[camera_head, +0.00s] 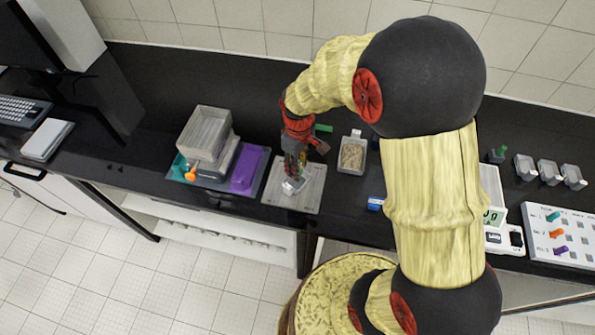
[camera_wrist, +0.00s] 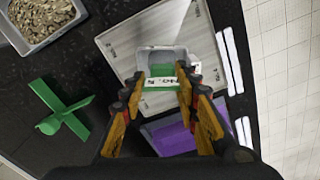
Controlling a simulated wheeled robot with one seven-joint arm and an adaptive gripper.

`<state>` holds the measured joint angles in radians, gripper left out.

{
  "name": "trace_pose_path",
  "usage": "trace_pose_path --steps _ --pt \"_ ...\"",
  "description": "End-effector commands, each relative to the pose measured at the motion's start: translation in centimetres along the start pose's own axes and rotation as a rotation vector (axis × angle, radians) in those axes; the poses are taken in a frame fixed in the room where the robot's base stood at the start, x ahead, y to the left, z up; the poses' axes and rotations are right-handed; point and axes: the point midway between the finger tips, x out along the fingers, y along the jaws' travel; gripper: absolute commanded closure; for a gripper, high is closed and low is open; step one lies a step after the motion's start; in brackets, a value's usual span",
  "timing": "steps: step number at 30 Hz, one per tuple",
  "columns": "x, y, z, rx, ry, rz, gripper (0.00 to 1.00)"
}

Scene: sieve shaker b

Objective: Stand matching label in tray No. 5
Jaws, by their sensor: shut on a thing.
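My gripper (camera_wrist: 161,90) is shut on a green label (camera_wrist: 161,71) with a white strip bearing dark print. It holds the label over a small grey tray (camera_wrist: 176,52), on the near side of its opening. I cannot tell whether the label touches the tray floor. A second white tag at the tray's side reads like "No. 5", partly hidden by a finger. In the head view, the tray (camera_head: 293,186) sits on a pale grey board (camera_head: 312,192); my gripper (camera_head: 295,168) is directly above it and hides the label.
A tray of grains (camera_head: 352,155) stands right of the board; a green cross-shaped piece (camera_wrist: 62,112) lies nearby. Further right are a scale (camera_head: 494,215), several small trays (camera_head: 548,172) and a white board with coloured pieces (camera_head: 572,217).

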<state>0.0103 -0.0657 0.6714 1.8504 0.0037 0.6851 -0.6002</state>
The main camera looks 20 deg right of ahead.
Motion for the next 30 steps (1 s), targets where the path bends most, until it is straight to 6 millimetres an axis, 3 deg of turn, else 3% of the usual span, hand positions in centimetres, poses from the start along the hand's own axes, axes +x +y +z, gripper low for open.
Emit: trace_pose_path --steps 6,19,20,21,30 --pt "3.2 -0.1 -0.2 0.0 -0.004 -0.003 0.85" --pt "3.8 0.0 -0.2 0.0 -0.002 -0.001 0.85" --pt "3.7 0.0 -0.2 0.0 -0.001 -0.001 0.68" --pt "3.7 0.0 -0.2 0.0 -0.001 -0.001 0.65" --pt "3.7 0.0 -0.2 0.0 -0.001 -0.001 0.62"
